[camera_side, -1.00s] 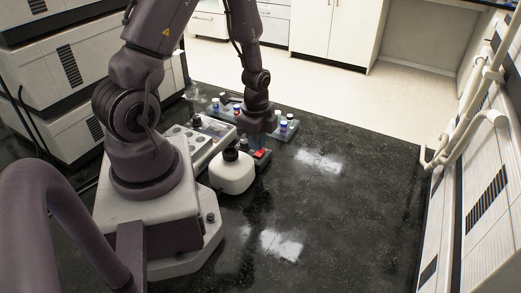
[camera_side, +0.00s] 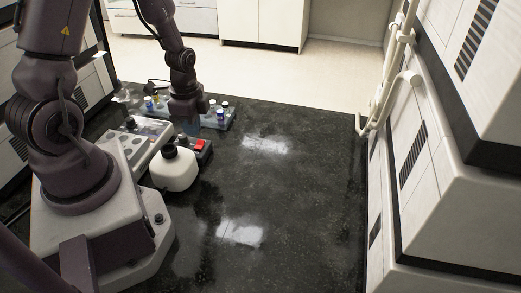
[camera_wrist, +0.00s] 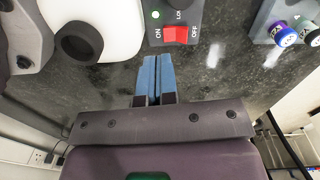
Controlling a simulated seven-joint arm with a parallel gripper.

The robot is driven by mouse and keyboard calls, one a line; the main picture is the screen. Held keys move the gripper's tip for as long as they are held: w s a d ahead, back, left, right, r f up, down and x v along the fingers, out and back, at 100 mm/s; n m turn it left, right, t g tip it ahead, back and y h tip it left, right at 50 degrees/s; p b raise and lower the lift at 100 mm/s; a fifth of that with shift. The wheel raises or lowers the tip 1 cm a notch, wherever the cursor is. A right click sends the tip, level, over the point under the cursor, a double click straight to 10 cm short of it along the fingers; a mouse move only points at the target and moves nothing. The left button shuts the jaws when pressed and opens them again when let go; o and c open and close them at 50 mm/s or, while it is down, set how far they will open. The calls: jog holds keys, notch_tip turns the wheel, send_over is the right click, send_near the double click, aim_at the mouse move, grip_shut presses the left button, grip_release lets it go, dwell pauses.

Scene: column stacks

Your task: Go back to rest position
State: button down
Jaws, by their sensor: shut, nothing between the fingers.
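My gripper (camera_side: 188,116) hangs above the bench, behind and a little left of the small black box with a red switch (camera_side: 199,145). In the wrist view its two blue fingers (camera_wrist: 158,62) are together with nothing between them. The red switch (camera_wrist: 175,35), beside the word OFF, lies just beyond the fingertips in that view, apart from them. My arm is still reached out over the bench.
A white bottle with a black cap (camera_side: 174,172) stands close beside the switch box. A rack with small capped vials (camera_side: 219,118) is behind it. The dark bench top (camera_side: 290,200) is clear to the right, up to white equipment (camera_side: 440,150).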

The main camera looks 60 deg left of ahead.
jog(key=n, duration=0.1)
jog(key=s+d+r+n, duration=0.1)
jog(key=n, duration=0.1)
jog(key=shift+s+g+h, duration=0.3)
jog(key=shift+g, duration=0.1)
jog(key=shift+d+r+n, duration=0.15)
jog(key=shift+r+n, duration=0.25)
jog(key=shift+r, duration=0.15)
jog(key=shift+d+r+n, duration=0.15)
jog(key=shift+r+n, duration=0.25)
jog(key=shift+r, duration=0.15)
jog(key=d+r+n+t, duration=0.1)
jog(key=d+r+t, duration=0.1)
jog(key=d+r, duration=0.2)
jog(key=s+d+r+n+t, duration=0.1)
jog(key=d+r, duration=0.3)
jog(key=r, duration=0.7)
jog(key=s+d+r+n+t, duration=0.1)
jog(key=d+r+t, duration=0.2)
jog(key=r, duration=0.5)
jog(key=shift+s+d+t, duration=0.2)
jog(key=shift+d+t, duration=0.1)
jog(key=shift+d, duration=0.45)
